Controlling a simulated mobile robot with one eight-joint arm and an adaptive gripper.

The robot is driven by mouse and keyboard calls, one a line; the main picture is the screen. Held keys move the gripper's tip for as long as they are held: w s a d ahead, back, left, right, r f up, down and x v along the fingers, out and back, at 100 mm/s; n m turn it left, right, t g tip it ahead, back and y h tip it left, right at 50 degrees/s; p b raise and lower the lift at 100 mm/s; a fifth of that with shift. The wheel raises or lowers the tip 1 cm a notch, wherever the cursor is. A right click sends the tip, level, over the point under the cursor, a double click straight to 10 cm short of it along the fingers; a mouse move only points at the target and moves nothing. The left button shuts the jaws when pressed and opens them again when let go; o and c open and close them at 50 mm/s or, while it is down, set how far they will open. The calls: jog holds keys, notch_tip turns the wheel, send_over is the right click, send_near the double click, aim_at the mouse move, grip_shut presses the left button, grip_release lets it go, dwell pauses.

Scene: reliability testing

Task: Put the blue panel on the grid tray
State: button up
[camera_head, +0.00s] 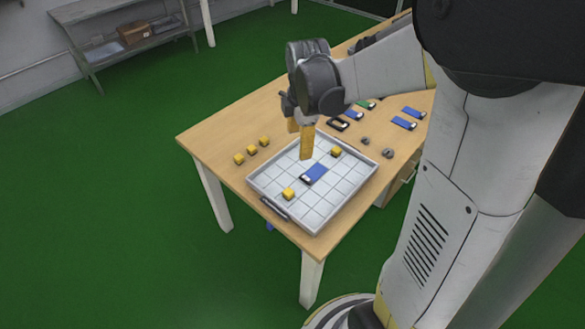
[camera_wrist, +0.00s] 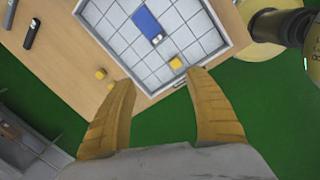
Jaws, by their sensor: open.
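A blue panel (camera_head: 316,172) with a dark and white end lies flat on the grid tray (camera_head: 318,218), near its middle. The wrist view also shows this panel (camera_wrist: 146,22) on the white grid tray (camera_wrist: 212,43). My gripper (camera_head: 300,143) is above the far left part of the tray, pointing down, with yellow fingers. In the wrist view my gripper (camera_wrist: 161,80) has its fingers wide apart with nothing between them. More blue panels (camera_head: 403,123) (camera_head: 413,112) lie on the wooden table to the right, and another (camera_head: 354,115) lies behind my gripper.
Yellow cubes sit on the tray at the near left (camera_head: 289,194) and far right (camera_head: 336,152). Several yellow cubes (camera_head: 252,150) line the table left of the tray. Small dark parts (camera_head: 388,153) lie to the right. The tray has raised walls.

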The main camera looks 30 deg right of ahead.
jog(key=s+a+r+m+t, duration=0.2)
jog(key=s+a+r+m, duration=0.2)
jog(key=s+m, duration=0.3)
jog(key=s+a+r+m+t, duration=0.3)
jog(key=s+a+m, duration=0.3)
jog(key=s+m, duration=0.2)
jog(key=shift+a+r+m, duration=0.3)
jog(key=shift+r+m, duration=0.25)
jog(key=shift+m, duration=0.05)
